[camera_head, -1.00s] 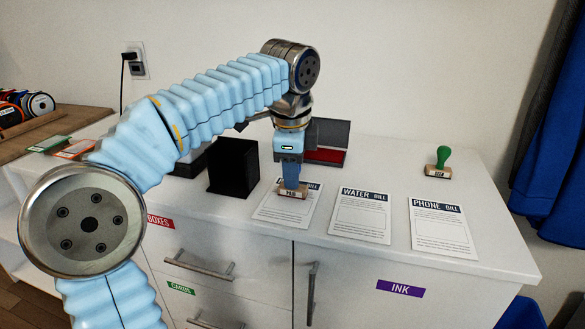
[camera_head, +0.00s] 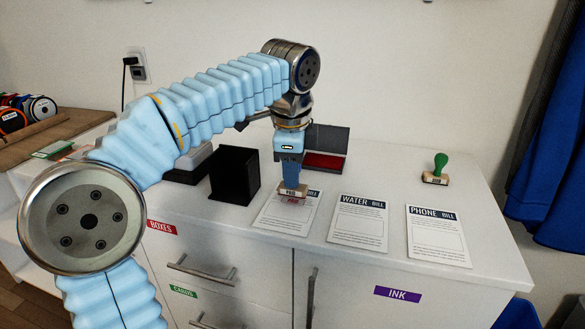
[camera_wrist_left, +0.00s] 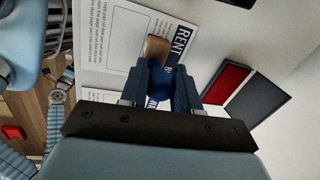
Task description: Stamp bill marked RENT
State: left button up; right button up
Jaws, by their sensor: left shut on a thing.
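My left gripper (camera_head: 289,165) points down and is shut on a stamp with a wooden base (camera_head: 292,190) marked PAID. The wrist view shows its blue handle (camera_wrist_left: 163,80) between the fingers. The stamp is just above the leftmost bill (camera_head: 274,220), whose title reads RENT in the wrist view (camera_wrist_left: 120,38). A red mark (camera_head: 293,202) shows on this bill just below the stamp; part of the title is hidden behind the stamp. My right gripper is not in view.
The water bill (camera_head: 359,222) and phone bill (camera_head: 437,236) lie to the right. An open red ink pad (camera_head: 324,161) stands behind, a black box (camera_head: 234,175) to the left. A green-handled stamp (camera_head: 438,167) stands at the right with clear counter around it.

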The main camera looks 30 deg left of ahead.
pick_arm(q)
notch_tip(320, 180, up, 3)
jog(key=shift+f+p, duration=0.1)
jog(key=shift+p, duration=0.25)
jog(key=shift+r, duration=1)
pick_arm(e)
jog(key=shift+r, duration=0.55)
